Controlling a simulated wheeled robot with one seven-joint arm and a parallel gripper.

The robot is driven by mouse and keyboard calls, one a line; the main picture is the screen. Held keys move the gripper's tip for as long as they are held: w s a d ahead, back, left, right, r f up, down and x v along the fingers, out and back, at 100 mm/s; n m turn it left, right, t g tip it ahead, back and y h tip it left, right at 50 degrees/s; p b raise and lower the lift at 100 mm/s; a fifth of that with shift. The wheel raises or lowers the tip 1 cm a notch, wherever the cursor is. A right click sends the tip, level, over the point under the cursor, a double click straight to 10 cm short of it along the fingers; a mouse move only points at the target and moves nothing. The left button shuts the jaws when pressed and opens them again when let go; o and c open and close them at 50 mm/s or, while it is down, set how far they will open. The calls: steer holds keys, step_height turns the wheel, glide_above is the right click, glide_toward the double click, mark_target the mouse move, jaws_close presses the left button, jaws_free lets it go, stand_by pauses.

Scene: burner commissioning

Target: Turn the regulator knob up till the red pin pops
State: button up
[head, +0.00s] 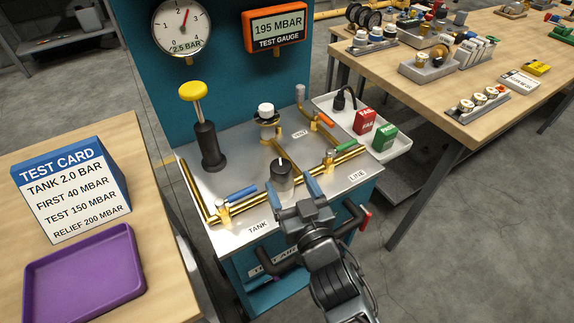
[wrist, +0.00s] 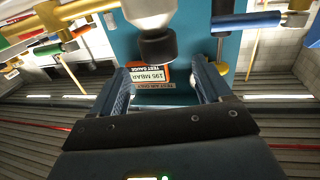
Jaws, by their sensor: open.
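The regulator knob (head: 282,175), dark grey with a white mark on top, stands among the brass pipes on the bench panel. My gripper (head: 294,190) is open and empty, its blue fingers close to the knob on the near side. In the wrist view the knob (wrist: 158,46) shows just beyond the gap between the fingers (wrist: 164,78); I cannot tell whether they touch it. The orange test gauge (head: 276,28) reads 195 MBAR. A white-capped brass fitting (head: 267,112) stands behind the knob. I cannot make out a red pin.
A blue-handled valve (head: 243,193), yellow-topped plunger (head: 205,130) and round dial (head: 182,27) are nearby. A white tray (head: 400,148) with red and green tags is at right. The test card (head: 72,188), listing RELIEF 200 MBAR, and purple tray (head: 85,275) are on the left table.

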mark_target(285, 175)
steer(key=shift+b+x, duration=0.45)
steer(key=shift+x, duration=2.7)
steer(key=shift+c, duration=0.2)
steer(key=c, duration=0.9)
steer(key=shift+f+b, duration=0.1)
steer(key=shift+b, duration=0.3)
